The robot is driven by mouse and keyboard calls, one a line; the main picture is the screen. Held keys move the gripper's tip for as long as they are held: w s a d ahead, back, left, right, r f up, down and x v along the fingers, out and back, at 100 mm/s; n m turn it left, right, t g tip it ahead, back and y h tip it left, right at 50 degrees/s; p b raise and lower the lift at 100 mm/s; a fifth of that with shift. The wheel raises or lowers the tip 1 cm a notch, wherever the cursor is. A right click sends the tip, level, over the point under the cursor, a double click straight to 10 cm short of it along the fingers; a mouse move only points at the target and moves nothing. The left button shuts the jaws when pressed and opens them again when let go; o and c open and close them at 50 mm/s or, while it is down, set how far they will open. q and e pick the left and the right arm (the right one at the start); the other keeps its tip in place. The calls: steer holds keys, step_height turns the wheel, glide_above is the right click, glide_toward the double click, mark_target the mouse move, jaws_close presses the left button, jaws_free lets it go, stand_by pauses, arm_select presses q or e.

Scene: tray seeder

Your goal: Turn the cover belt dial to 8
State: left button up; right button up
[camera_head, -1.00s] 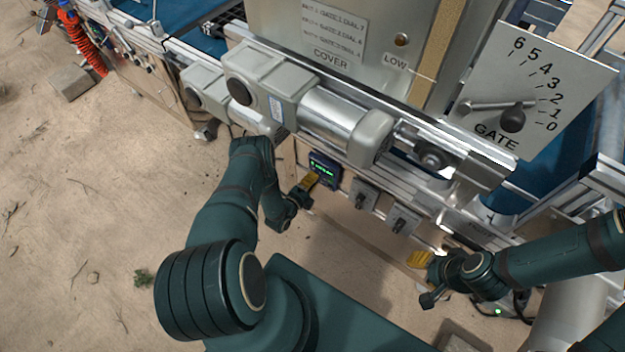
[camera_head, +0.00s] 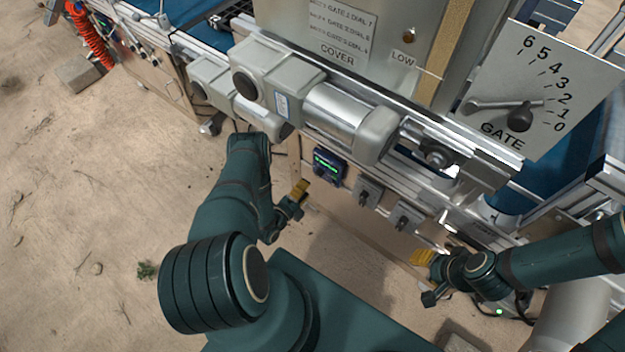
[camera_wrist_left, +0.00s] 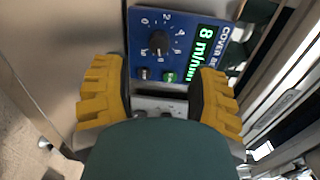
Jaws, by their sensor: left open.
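The cover belt box (camera_wrist_left: 172,62) is a blue panel with a black round dial (camera_wrist_left: 158,43), a printed scale and a lit green display that reads 8 m/min.
Two grey switch boxes (camera_head: 367,193) sit right of the blue box. A grey motor (camera_head: 330,115) juts out above it. The gate plate (camera_head: 545,85) with its lever is at upper right. Sandy floor (camera_head: 90,200) is open at left.

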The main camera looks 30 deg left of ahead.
arm_select(q)
steer(key=shift+s+a+r, duration=0.1)
steer(key=shift+s, duration=1.1)
steer(key=shift+s+a+r, duration=0.1)
steer(key=shift+s, duration=1.05)
